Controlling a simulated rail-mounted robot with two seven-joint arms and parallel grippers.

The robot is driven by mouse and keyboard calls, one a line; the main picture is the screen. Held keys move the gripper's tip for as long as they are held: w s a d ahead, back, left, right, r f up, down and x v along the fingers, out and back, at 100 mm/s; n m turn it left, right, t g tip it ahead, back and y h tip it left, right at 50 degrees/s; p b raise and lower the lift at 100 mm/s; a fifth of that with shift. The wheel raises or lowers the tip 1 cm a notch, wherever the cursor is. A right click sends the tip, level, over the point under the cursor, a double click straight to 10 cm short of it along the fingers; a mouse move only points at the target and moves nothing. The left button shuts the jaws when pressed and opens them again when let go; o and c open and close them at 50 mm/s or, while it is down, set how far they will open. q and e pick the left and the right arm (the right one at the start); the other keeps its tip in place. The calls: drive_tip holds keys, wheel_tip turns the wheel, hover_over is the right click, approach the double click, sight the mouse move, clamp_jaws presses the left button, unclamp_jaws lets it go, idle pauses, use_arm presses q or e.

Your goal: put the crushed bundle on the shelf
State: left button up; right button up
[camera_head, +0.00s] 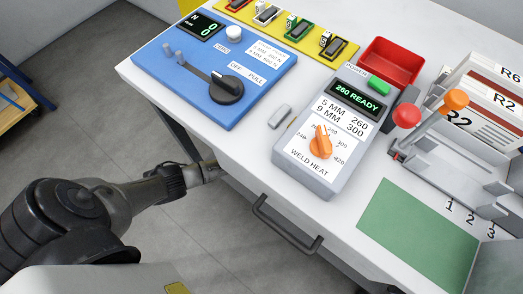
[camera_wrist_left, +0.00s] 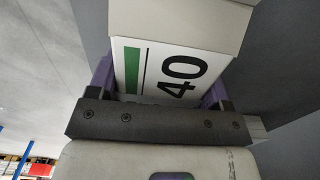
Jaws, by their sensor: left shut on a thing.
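My left gripper (camera_wrist_left: 160,82) has its two purple fingers on either side of a white block marked 40 (camera_wrist_left: 135,70) with a green stripe, and is shut on it. A pale grey-beige part lies against the block's far end; I cannot tell if it belongs to it. In the head view my left arm reaches in from the left to the table's front edge, and the fingertips and held block are hidden there. I cannot identify a crushed bundle or the shelf for certain. My right gripper is not in view.
The white table (camera_head: 262,143) carries a blue lever panel (camera_head: 195,85), a grey weld-heat box (camera_head: 310,168), a red bin (camera_head: 390,62) and a green mat (camera_head: 418,235). Flat items labelled R6 and R2 (camera_head: 485,105) stand at the right. A dark handle (camera_head: 285,230) juts from the table front.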

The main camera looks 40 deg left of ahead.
use_arm(q)
wheel_tip(320, 180, down, 3)
drive_tip(key=shift+r+b, duration=0.1)
drive_tip(key=shift+b, duration=0.8)
drive_tip(key=shift+d, duration=0.1)
drive_tip(key=shift+w, duration=0.1)
drive_tip(key=o, duration=1.6)
wheel_tip(320, 180, up, 10)
drive_tip(key=p, duration=0.7)
drive_tip(key=shift+r, duration=0.2)
drive_tip(key=shift+r+p, duration=0.35)
drive_tip(key=shift+r, duration=0.4)
